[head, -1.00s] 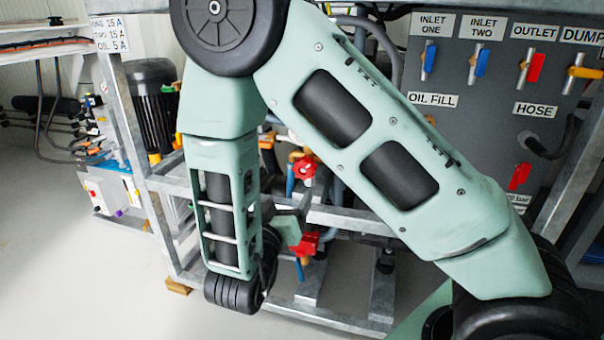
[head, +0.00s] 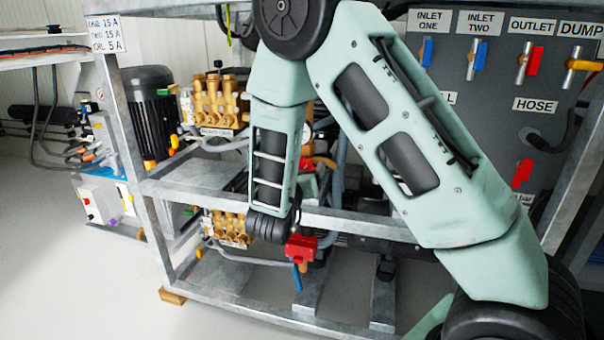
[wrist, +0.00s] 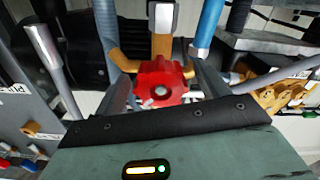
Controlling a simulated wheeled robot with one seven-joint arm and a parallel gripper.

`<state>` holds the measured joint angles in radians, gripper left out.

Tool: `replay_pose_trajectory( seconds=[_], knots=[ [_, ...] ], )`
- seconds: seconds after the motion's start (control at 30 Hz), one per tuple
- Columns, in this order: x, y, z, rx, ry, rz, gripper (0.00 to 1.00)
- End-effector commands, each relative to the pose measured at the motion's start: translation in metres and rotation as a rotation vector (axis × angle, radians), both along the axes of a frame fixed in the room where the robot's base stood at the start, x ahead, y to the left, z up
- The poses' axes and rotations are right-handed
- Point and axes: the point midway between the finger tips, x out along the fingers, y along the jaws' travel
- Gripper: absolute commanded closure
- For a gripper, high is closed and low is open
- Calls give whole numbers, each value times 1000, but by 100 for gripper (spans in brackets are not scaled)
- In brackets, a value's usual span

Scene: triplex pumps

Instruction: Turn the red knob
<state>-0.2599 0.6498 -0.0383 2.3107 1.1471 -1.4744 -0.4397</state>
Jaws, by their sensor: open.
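A red knob (wrist: 160,84) with a lobed rim and a pale centre faces my wrist camera, near the middle of the wrist view. My gripper (wrist: 162,92) is open, with its grey fingers seen to the left and right of the knob. I cannot tell whether they touch it. In the head view, an upper red knob (head: 322,162) is mostly hidden by my arm, and my gripper (head: 311,181) is close to it. Another red knob (head: 302,247) sits lower on the frame, in plain view, with a blue pipe below it.
A metal frame (head: 350,221) crosses the area below my gripper. Brass pumps (head: 215,102) and a black motor (head: 153,115) stand to the left. A grey panel (head: 470,105) with labelled valves stands at the right. Orange fittings and a blue hose (wrist: 206,30) surround the faced knob.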

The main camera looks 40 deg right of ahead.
Motion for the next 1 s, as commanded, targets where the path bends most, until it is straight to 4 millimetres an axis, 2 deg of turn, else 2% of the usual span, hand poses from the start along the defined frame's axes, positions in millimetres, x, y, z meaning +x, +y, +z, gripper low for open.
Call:
replay_pose_trajectory(
  seconds=[0.13,0.17,0.3,0.33,0.67,1.0],
  knots=[
    [0,0,0,0,0,0,27],
    [0,0,0,0,0,0,29],
    [0,0,0,0,0,0,68],
    [0,0,0,0,0,0,71],
    [0,0,0,20,-25,0,71],
    [0,1,-2,150,-191,0,71]
  ],
)
